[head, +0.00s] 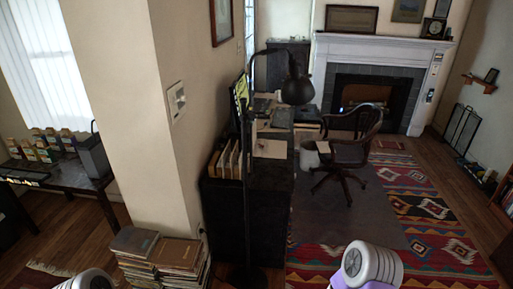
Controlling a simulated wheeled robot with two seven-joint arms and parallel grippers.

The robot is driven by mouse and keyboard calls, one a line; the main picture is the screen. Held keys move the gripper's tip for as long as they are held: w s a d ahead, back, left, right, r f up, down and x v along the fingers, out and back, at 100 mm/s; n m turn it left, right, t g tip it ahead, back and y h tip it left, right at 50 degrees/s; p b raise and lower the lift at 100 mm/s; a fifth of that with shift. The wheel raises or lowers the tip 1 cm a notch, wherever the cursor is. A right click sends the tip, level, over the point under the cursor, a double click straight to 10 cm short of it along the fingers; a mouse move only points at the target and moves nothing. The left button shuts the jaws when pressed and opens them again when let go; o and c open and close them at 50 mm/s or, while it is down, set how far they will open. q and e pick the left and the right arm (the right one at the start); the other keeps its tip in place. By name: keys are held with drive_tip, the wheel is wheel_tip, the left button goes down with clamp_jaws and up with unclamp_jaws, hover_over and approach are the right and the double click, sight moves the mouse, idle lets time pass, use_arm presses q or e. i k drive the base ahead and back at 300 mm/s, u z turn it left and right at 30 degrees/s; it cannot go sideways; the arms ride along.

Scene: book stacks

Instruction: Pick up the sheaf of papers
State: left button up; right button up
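A pale flat sheet or sheaf of papers (270,149) lies on the dark desk (252,187) in the head view. It is small and dim, so I cannot tell how many sheets it has. Several upright books or folders (228,160) stand just left of it on the desk. Only pale rounded parts of my two arms show at the bottom edge. Neither gripper is in view, and both are apart from the papers.
A black floor lamp (247,205) stands in front of the desk. Stacks of books (160,252) stand on the floor by the wall corner (178,110). A wooden swivel chair (350,150) is right of the desk. The patterned rug (425,225) is largely clear.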

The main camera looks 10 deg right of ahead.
sight(226, 156)
drive_tip(key=k, duration=0.2)
drive_tip(key=z, duration=1.55)
drive_tip(key=i, duration=2.3)
drive_tip(key=u, duration=0.7)
drive_tip(key=i, duration=1.15)
drive_tip(key=u, duration=1.3)
